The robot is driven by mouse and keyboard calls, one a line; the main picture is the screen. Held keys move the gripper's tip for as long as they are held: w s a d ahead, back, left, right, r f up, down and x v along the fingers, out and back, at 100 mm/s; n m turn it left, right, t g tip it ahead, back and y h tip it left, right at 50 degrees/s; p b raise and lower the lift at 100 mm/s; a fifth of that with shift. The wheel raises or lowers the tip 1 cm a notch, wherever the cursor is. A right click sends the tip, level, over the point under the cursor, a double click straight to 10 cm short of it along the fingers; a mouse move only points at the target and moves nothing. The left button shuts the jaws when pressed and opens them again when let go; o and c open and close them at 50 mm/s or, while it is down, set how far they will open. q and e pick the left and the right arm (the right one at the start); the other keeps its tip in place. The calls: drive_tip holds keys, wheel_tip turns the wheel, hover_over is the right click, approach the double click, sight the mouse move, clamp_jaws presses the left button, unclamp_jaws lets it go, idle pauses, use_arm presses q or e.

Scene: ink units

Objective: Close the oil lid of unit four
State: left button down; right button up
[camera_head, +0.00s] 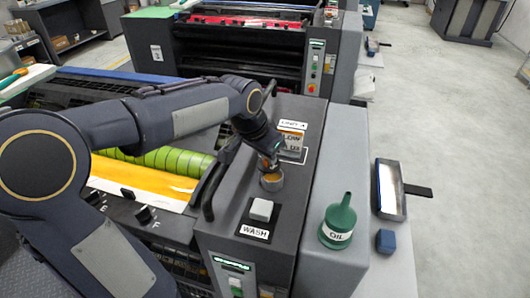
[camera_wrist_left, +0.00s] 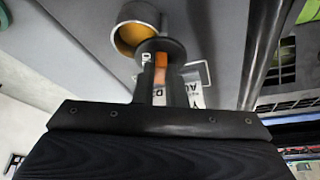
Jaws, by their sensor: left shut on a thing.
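Unit four (camera_head: 318,130) carries a label at its top. Its oil filler neck (camera_head: 271,182) is a short grey round cup on the dark top. In the left wrist view the neck (camera_wrist_left: 120,35) is open at least in part, with orange-yellow inside. My left gripper (camera_head: 267,160) is just above and behind the neck. It is shut on the oil lid (camera_wrist_left: 160,46), a dark round disc with an orange part (camera_wrist_left: 161,68) between the fingers. The lid overlaps the neck's near edge in that view; I cannot tell whether they touch. My right gripper is not in view.
A green oil can (camera_head: 338,222) stands on the grey ledge to the right. A WASH button (camera_head: 261,209) sits in front of the neck, and a black handle (camera_head: 215,185) to its left. A tray (camera_head: 390,188) and a blue block (camera_head: 386,241) lie farther right.

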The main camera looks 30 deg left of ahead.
use_arm(q)
drive_tip(key=m, duration=0.2)
drive_tip(key=m+h, duration=0.1)
drive_tip(key=m, duration=0.1)
drive_tip(key=d+m+g+h, duration=0.1)
drive_tip(key=m, duration=0.1)
drive_tip(key=shift+s+b, duration=0.3)
drive_tip(key=shift+b, duration=0.1)
drive_tip(key=m, duration=0.2)
drive_tip(key=m+g+h, duration=0.1)
drive_tip(key=m, duration=0.1)
drive_tip(key=s+m+g, duration=0.1)
drive_tip(key=m, duration=0.1)
drive_tip(key=shift+d+m+b, duration=0.3)
drive_tip(key=shift+d, duration=0.1)
drive_tip(key=shift+s, duration=0.1)
drive_tip(key=c, duration=1.5)
unclamp_jaws()
drive_tip(key=v, duration=0.7)
drive_tip(key=shift+a+r, duration=0.25)
drive_tip(key=shift+r, duration=0.1)
